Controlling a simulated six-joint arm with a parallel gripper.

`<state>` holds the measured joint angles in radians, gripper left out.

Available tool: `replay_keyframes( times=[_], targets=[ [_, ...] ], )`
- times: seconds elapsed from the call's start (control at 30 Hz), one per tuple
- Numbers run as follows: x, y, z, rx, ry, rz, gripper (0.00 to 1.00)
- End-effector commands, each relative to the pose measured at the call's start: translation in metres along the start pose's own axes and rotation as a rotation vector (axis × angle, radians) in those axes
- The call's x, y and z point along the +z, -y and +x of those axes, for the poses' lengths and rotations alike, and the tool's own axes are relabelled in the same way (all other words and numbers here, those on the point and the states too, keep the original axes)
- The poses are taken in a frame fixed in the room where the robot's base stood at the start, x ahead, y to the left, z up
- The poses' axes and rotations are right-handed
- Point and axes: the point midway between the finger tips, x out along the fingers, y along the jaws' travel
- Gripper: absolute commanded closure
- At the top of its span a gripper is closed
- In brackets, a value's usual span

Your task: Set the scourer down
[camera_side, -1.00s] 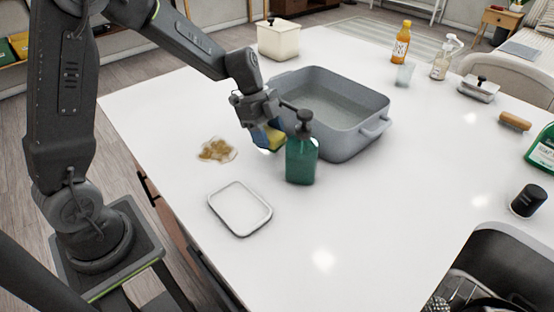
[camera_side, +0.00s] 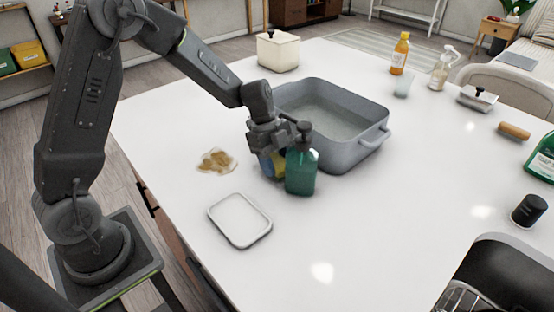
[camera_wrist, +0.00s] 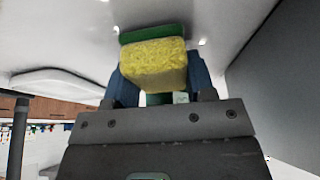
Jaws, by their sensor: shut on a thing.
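In the wrist view the scourer (camera_wrist: 153,63) is a yellow sponge block with a green pad, held between the blue fingers of my gripper (camera_wrist: 157,80). In the side view the scourer (camera_side: 279,166) is mostly hidden by the fingers and the bottle. I cannot tell whether it touches the counter. A white, grey-rimmed tray (camera_side: 240,219) lies flat and empty in front. It also seems to show at left in the wrist view (camera_wrist: 70,83).
The green pump bottle (camera_side: 301,170) stands close to my gripper's right. The grey basin (camera_side: 352,148) is just behind. A brown spill (camera_side: 216,160) lies to the left. The counter right of the tray is clear. A sink (camera_side: 500,275) is at lower right.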

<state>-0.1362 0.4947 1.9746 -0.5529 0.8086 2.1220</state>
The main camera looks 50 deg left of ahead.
Motion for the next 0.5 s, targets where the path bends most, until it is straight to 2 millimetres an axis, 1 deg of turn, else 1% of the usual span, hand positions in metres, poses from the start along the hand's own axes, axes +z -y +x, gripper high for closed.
replay_keyframes(
  times=[0.07, 0.1, 0.37, 0.5],
  targets=[
    [0.001, -0.0002, 0.0025, 0.001, -0.001, -0.001, 0.76],
    [0.0012, -0.0002, 0.0031, 0.001, -0.001, -0.001, 0.49],
    [0.0011, -0.0001, 0.0025, 0.0, 0.0, -0.001, 0.24],
    [0.0011, -0.0001, 0.0024, 0.0, 0.0, -0.001, 0.24]
  ],
)
